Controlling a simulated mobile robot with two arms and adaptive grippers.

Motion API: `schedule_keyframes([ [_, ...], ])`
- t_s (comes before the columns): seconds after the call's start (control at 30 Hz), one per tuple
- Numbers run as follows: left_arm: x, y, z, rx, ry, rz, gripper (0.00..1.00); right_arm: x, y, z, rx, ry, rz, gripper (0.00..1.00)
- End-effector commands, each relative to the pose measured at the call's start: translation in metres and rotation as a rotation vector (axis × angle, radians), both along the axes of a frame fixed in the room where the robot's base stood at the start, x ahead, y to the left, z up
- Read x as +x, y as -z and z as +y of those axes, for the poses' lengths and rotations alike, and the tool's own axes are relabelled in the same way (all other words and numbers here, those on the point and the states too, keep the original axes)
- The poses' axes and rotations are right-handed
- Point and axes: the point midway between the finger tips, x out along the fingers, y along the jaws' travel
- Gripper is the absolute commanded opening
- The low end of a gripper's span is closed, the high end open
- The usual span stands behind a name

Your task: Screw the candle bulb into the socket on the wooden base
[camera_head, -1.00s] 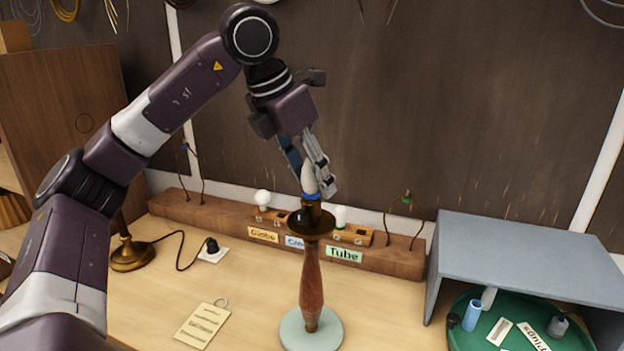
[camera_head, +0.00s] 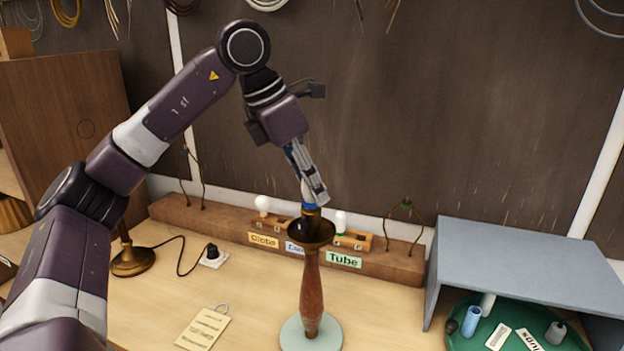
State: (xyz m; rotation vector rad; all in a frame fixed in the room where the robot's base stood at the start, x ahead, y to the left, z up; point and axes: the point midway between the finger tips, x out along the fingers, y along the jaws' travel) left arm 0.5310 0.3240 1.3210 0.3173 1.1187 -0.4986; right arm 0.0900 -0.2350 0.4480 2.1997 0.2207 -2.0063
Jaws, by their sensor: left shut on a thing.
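The wooden base is a turned brown column (camera_head: 312,285) on a pale round foot (camera_head: 297,334), with a dark brass cup (camera_head: 311,233) and a socket (camera_head: 312,213) on top. My left gripper (camera_head: 314,197) comes down from the upper left, its fingers shut on the candle bulb directly above the socket. The fingers hide the bulb's glass; only its blue band (camera_head: 309,206) shows below them, at the socket's mouth. How deep the bulb sits in the socket cannot be told. My right gripper is not in view.
Behind the base is a wooden rack (camera_head: 380,262) with small white bulbs and Globe and Tube (camera_head: 344,259) labels. A grey shelf (camera_head: 525,262) over a green tray (camera_head: 470,340) stands at right. A brass lamp foot (camera_head: 133,262), black plug (camera_head: 212,251) and paper tag (camera_head: 203,329) are at left.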

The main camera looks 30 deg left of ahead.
Motion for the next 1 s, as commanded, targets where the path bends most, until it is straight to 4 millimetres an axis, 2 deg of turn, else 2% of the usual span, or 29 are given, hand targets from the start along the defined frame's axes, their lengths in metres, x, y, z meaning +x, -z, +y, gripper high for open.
schedule_keyframes([
  [0.03, 0.0, -0.003, 0.001, -0.003, 0.052, 0.005, 0.0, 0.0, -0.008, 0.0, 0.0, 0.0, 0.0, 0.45],
  [0.3, 0.0, -0.003, 0.0, -0.003, 0.349, 0.004, 0.0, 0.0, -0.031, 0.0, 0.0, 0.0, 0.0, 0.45],
  [0.43, 0.0, -0.001, 0.0, -0.002, 0.412, 0.001, 0.0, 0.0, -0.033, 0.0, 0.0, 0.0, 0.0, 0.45],
  [0.73, 0.0, 0.0, 0.0, 0.001, 0.424, 0.0, 0.0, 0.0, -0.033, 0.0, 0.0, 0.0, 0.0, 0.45],
  [0.87, -0.001, -0.004, 0.0, -0.001, 0.511, 0.004, 0.0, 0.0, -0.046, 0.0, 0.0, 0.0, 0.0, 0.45],
  [1.0, -0.001, -0.005, -0.001, -0.003, 0.68, 0.004, 0.0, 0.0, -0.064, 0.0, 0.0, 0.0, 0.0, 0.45],
])
